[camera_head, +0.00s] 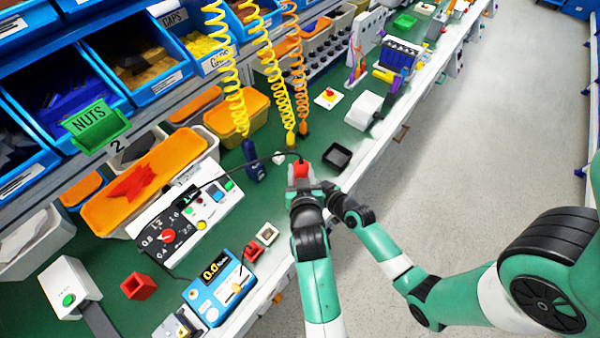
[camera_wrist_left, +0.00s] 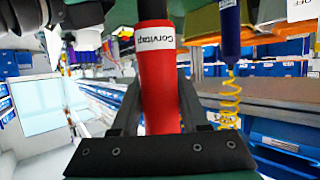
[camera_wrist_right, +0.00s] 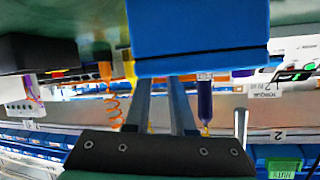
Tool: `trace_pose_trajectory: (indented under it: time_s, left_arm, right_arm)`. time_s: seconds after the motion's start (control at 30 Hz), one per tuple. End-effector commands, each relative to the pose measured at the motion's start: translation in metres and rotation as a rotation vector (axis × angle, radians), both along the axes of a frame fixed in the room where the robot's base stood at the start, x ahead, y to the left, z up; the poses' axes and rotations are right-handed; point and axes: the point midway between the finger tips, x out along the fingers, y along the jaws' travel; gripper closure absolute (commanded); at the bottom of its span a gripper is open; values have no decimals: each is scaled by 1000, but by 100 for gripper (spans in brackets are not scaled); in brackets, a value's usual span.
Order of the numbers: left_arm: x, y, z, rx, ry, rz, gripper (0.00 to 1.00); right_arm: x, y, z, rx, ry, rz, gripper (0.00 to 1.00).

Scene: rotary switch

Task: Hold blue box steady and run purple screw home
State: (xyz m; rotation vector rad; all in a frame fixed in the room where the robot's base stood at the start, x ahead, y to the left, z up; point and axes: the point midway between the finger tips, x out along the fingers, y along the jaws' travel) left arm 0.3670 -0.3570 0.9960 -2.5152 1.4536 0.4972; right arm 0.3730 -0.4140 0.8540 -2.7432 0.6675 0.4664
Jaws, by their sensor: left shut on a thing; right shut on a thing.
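A red power screwdriver (camera_head: 301,169) stands roughly upright between the fingers of my left gripper (camera_head: 302,184). In the left wrist view its red body (camera_wrist_left: 160,90) fills the space between the fingers, and its lower tip is not visible. My right gripper (camera_head: 328,188) is close beside the left one. In the right wrist view the blue box (camera_wrist_right: 198,30) is at the ends of my right gripper's fingers (camera_wrist_right: 157,85), which are shut on it. My arms hide the blue box in the head view. I cannot make out the purple screw in any view.
A black tray (camera_head: 337,157) lies just right of the grippers. A dark blue screwdriver (camera_head: 253,161) hangs from a yellow coil to the left. The control panel (camera_head: 184,222) and meter (camera_head: 213,290) stand nearer on the green bench. The floor at right is clear.

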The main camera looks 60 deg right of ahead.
Motion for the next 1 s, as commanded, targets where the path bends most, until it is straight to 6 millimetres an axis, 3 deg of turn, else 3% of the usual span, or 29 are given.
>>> trace_pose_trajectory:
  time_s: [0.03,0.2,0.47,0.5,0.7,1.0]
  left_arm:
    - [1,-1,6,-6,-3,0,100]
    - [0,-1,18,-6,-2,0,100]
    - [1,0,21,-5,-2,1,100]
    - [1,0,21,-5,-2,1,100]
    - [0,-1,21,-5,-3,1,100]
    - [1,-1,21,-5,-3,1,100]
  right_arm:
    - [-3,3,-8,10,17,3,100]
    - [-3,3,-8,10,17,3,100]
    - [-3,3,-8,10,17,3,100]
    - [-3,3,-8,10,17,3,76]
    - [-3,3,-7,10,16,3,43]
    - [-3,3,-5,8,13,4,43]
